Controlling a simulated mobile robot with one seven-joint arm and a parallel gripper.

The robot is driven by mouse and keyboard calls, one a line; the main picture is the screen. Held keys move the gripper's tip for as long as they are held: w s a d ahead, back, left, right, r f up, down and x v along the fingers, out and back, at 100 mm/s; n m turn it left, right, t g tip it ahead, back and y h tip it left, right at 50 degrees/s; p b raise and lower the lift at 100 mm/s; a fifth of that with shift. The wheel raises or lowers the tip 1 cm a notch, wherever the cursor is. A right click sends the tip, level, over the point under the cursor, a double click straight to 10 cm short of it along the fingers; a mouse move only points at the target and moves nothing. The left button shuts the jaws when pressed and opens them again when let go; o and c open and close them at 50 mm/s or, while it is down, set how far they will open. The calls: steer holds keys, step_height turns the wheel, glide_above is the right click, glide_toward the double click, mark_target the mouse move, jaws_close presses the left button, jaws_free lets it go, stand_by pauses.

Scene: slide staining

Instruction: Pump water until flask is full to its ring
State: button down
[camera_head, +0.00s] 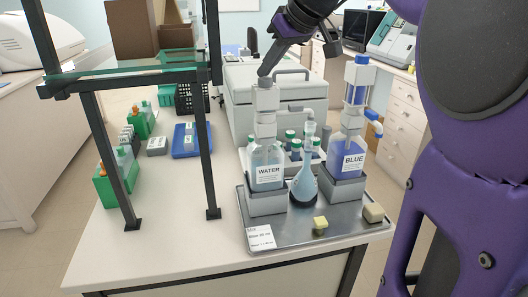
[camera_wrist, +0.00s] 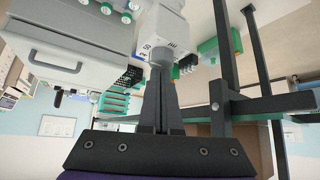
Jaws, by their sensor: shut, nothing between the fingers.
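The WATER bottle (camera_head: 267,165) stands in a grey holder on the metal tray, with a white pump head (camera_head: 265,97) on top. My gripper (camera_head: 264,73) is shut with nothing between its fingers. Its tips are at the top of this pump head, touching or very close. In the wrist view the closed fingers (camera_wrist: 161,68) meet the pale pump top (camera_wrist: 164,35). The round flask (camera_head: 303,186) stands between the two bottles and holds pale blue liquid in its bulb. A pump spout is above its narrow neck. I cannot make out the ring or the exact level.
The BLUE bottle (camera_head: 346,150) with its raised pump stands to the right on the tray (camera_head: 290,234). Small yellowish blocks (camera_head: 320,225) lie at the tray's front. A black-framed shelf (camera_head: 130,75) stands at the left. A grey box (camera_head: 285,95) and several green-capped bottles are behind.

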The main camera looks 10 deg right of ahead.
steer(key=shift+f, duration=0.2)
steer(key=shift+r+p, duration=2.2)
steer(key=shift+r, duration=0.55)
steer(key=shift+r, duration=0.15)
step_height(320, 180, up, 5)
steer(key=p, duration=0.4)
steer(key=shift+f, duration=0.2)
